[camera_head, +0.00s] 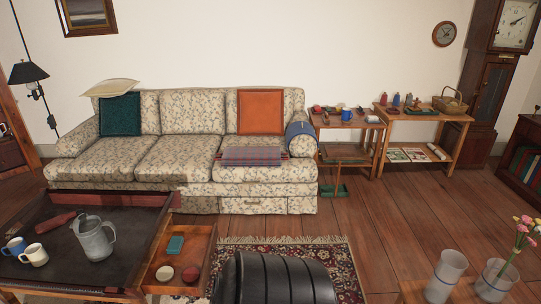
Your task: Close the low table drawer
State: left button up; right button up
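The low table (62,272) stands at the lower left in the head view, with a dark top and a raised wooden rim. Its drawer (207,246) is open and sticks out from the table's right side. Inside the drawer lie a small teal box (175,244), a pale round dish or cup (165,273) and a red one (190,274). On the table top stand a grey metal pitcher (94,238), a blue mug (15,246) and a cream mug (34,255), and a dark red object (55,222) lies there. Neither of my grippers is in view.
A floral sofa (180,158) stands behind the table. A patterned rug (340,262) lies to the right of the drawer. Wooden floor (385,230) is clear further right. Glass vases (446,270) stand at the lower right. Small side tables (415,129) stand along the back wall.

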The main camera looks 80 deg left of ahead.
aim_at(197, 250)
jog(key=u, duration=3.3)
